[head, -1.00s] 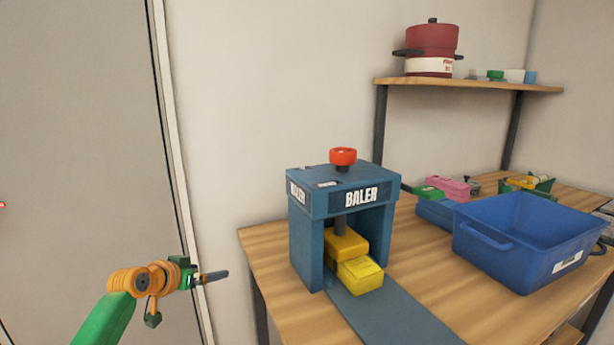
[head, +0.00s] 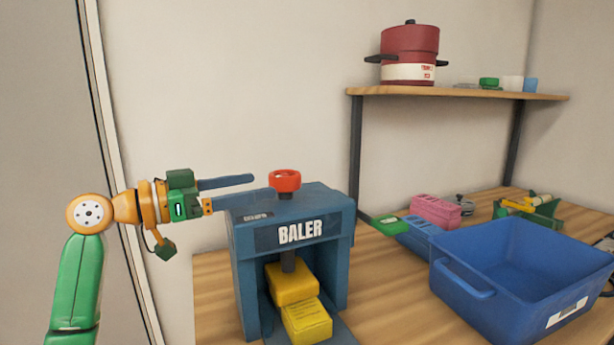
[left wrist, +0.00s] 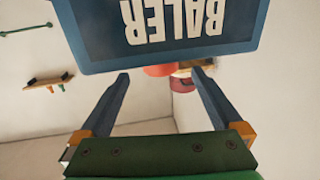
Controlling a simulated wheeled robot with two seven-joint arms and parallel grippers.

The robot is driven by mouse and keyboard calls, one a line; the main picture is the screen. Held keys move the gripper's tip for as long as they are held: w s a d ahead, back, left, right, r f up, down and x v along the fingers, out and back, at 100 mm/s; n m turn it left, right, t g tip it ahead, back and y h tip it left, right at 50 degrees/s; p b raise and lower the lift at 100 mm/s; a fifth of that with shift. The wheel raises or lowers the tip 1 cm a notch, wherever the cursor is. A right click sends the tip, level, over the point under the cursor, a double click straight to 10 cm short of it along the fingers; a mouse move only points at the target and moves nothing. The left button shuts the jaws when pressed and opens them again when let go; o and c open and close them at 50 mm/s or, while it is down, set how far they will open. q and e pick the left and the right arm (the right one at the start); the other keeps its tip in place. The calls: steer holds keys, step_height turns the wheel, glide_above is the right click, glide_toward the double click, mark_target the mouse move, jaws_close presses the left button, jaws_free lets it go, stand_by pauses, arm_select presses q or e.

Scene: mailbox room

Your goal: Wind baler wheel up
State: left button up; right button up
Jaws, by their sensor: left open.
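The blue baler (head: 290,238) stands on the wooden table, with its name on the front. Its red wheel (head: 285,181) sits on top on a short dark stem. A yellow press block (head: 292,283) hangs on a screw inside the frame, above or against a yellow bale (head: 307,322). My left gripper (head: 263,187) is level with the wheel, just left of it, its two dark fingers apart and pointing at it. In the left wrist view the wheel (left wrist: 160,71) shows partly between the open fingers (left wrist: 160,82), beyond the baler's edge. My right gripper is not in view.
A blue bin (head: 520,270) stands on the table at the right. Behind it are a pink block (head: 436,211) and a green item (head: 391,226). A shelf (head: 450,93) behind holds a red pot (head: 409,52).

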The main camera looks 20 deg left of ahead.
mark_target(270, 182)
arm_select(q)
steer(key=p+x, duration=0.1)
steer(key=x, duration=0.1)
steer(key=p+x, duration=0.1)
steer(key=x, duration=0.2)
steer(key=shift+w+d+r, duration=0.15)
steer(key=shift+w+r, duration=0.05)
steer(key=shift+r, duration=0.05)
steer(key=shift+w+f, duration=0.1)
steer(key=shift+w, duration=0.05)
steer(key=c, duration=1.3)
steer(key=shift+c, duration=0.2)
